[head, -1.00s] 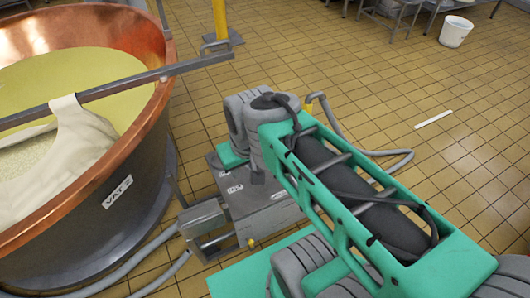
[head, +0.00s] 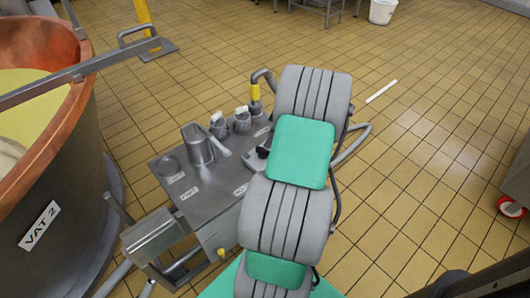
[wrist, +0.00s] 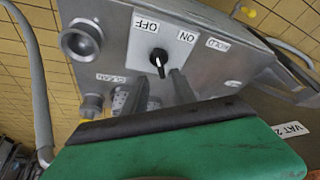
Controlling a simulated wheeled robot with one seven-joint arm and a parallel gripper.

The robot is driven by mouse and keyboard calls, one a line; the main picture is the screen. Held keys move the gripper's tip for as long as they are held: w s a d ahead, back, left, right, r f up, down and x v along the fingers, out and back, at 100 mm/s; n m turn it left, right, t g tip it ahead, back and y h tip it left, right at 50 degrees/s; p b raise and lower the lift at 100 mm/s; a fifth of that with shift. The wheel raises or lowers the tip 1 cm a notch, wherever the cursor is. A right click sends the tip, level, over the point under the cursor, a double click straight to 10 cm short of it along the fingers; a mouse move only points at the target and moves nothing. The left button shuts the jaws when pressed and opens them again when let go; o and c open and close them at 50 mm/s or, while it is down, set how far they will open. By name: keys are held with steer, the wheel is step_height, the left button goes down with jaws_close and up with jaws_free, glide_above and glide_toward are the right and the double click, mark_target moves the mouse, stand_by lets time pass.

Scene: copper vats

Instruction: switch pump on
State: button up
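The pump switch (wrist: 158,62) is a small dark knob on a white plate marked OFF and ON, on a grey steel panel (wrist: 115,47) in the wrist view. The lettering appears upside down there. A pale mark on the knob points toward the picture's bottom, on the side away from the lettering. My gripper (wrist: 159,77) has two dark fingers spread apart, one toward each side of the knob, with nothing visibly held. Whether they touch the knob I cannot tell. In the head view my arm hides the gripper.
A steel bench (head: 207,205) in the head view carries a metal jug (head: 197,144) and small containers (head: 242,121). The copper vat labelled VAT 2 (head: 62,130) stands at left. A hose (head: 355,146) curves right of my arm. Tiled floor (head: 430,150) is open at right.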

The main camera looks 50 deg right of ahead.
mark_target(265, 149)
steer(key=x, duration=0.6)
steer(key=shift+w+f+b, duration=0.1)
steer(key=shift+f+b, duration=0.1)
steer(key=shift+b, duration=0.2)
steer(key=shift+c, duration=0.3)
jaws_close()
